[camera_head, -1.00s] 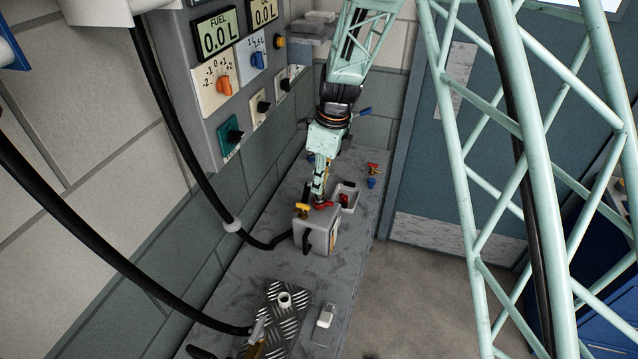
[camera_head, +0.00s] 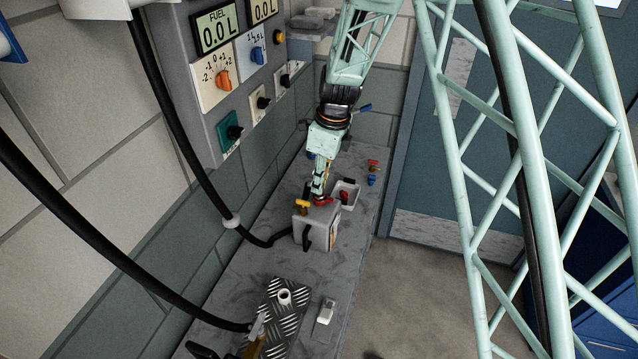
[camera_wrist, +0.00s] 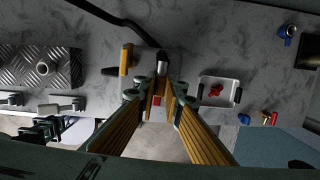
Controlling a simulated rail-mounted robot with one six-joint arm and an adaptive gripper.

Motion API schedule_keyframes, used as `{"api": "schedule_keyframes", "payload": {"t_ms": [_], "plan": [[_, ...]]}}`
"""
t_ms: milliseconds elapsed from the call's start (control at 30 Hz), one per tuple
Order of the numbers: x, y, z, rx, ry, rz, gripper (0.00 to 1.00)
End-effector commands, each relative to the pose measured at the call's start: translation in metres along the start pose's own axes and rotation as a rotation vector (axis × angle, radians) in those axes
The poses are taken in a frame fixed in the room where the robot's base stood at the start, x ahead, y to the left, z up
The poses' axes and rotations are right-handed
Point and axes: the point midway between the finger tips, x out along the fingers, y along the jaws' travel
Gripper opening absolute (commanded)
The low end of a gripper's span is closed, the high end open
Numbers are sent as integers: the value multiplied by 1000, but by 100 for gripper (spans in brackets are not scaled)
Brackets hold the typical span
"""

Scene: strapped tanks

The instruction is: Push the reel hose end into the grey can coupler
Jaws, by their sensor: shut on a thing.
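The grey can (camera_head: 316,238) stands on the bench, with a yellow part (camera_head: 302,204) and a red part (camera_head: 323,201) on its top. The yellow part also shows in the wrist view (camera_wrist: 126,58). My gripper (camera_head: 319,197) is over the can top, and in the wrist view its fingers (camera_wrist: 163,82) close together. They are shut on the reel hose end (camera_wrist: 162,68), a silvery tip on the black hose (camera_wrist: 128,21). The red part shows small between the fingers (camera_wrist: 155,101). The fingers hide the coupler, so I cannot tell whether the hose end is in it.
A white tray (camera_wrist: 205,99) with a red fitting stands beside the can. Small coloured fittings (camera_head: 372,170) lie beyond it. A chequered plate (camera_head: 289,321) with a white ring lies nearer. The wall control panel (camera_head: 203,95) and the hanging hose (camera_head: 175,125) border the bench.

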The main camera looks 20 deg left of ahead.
Motion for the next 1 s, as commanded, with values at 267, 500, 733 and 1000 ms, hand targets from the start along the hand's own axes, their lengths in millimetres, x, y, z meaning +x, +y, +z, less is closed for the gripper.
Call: {"api": "schedule_keyframes", "payload": {"t_ms": [267, 500, 733, 1000], "plan": [[0, 0, 0, 0, 0, 0, 25], [1, 0, 0, 0, 0, 0, 25], [-5, 0, 0, 0, 0, 0, 25], [-27, 0, 0, 0, -1, -2, 25]]}}
